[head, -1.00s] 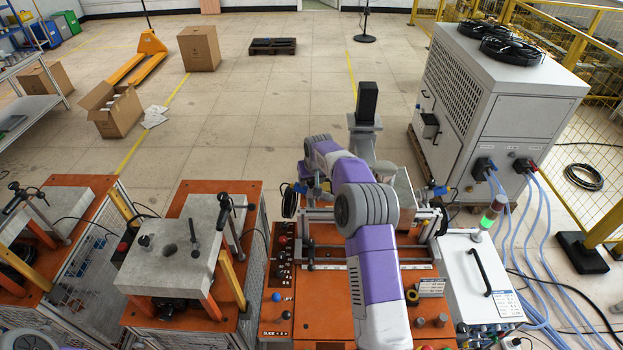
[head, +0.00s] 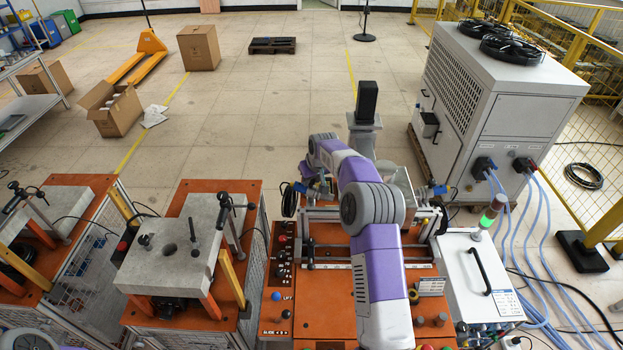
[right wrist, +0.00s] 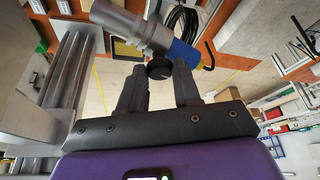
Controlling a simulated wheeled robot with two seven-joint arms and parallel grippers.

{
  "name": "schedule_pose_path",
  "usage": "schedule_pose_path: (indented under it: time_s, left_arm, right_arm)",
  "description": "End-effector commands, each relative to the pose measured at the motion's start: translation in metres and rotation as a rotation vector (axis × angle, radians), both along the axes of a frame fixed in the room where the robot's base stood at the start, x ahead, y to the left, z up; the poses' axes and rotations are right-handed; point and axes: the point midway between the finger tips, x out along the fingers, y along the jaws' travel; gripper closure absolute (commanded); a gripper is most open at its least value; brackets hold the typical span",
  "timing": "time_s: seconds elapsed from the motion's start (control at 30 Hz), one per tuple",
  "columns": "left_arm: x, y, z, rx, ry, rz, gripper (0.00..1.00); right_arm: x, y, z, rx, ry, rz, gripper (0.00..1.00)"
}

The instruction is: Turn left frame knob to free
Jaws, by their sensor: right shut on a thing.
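The left frame knob (right wrist: 159,69) is a small black knob under a silver cylinder (right wrist: 130,22) with a blue end, close up in the right wrist view. My right gripper (right wrist: 161,80) has its two dark fingers on either side of the knob and is shut on it. In the head view the blue part of this fitting (head: 322,187) shows at the left of the frame on the orange machine (head: 335,285); my right arm hides much of the area, and the knob's marking cannot be read. My left gripper is out of view.
A matching blue fitting (head: 441,189) sits at the frame's right side. A white box with a black handle (head: 480,270) and a large grey chiller (head: 490,110) stand to the right. A stone-topped orange stand (head: 165,262) is on the left.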

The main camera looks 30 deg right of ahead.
Motion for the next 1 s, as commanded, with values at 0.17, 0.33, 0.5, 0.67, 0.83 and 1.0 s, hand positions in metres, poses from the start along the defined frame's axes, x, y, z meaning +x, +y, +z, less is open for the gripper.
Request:
schedule_pose_path:
  time_s: [0.17, 0.33, 0.5, 0.67, 0.83, 1.0]
  left_arm:
    - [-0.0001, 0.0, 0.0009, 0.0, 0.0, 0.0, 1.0]
    - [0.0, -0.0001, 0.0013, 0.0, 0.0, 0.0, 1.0]
    - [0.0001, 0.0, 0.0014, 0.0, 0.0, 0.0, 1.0]
    - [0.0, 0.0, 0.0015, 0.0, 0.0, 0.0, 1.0]
    - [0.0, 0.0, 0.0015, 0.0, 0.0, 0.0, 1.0]
    - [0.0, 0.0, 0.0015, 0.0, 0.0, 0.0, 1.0]
  right_arm:
    - [-0.0001, -0.0022, 0.0004, 0.001, -0.001, 0.122, 0.98]
    - [0.0, -0.0032, 0.0003, 0.002, -0.001, 0.23, 0.98]
    - [0.0003, -0.0036, 0.0004, 0.001, -0.001, 0.313, 0.98]
    - [0.0005, -0.0035, 0.0007, 0.0, -0.002, 0.358, 0.98]
    - [0.0005, -0.0035, 0.0007, 0.0, -0.001, 0.377, 0.98]
    - [0.0004, -0.0035, 0.0008, -0.001, -0.001, 0.378, 0.98]
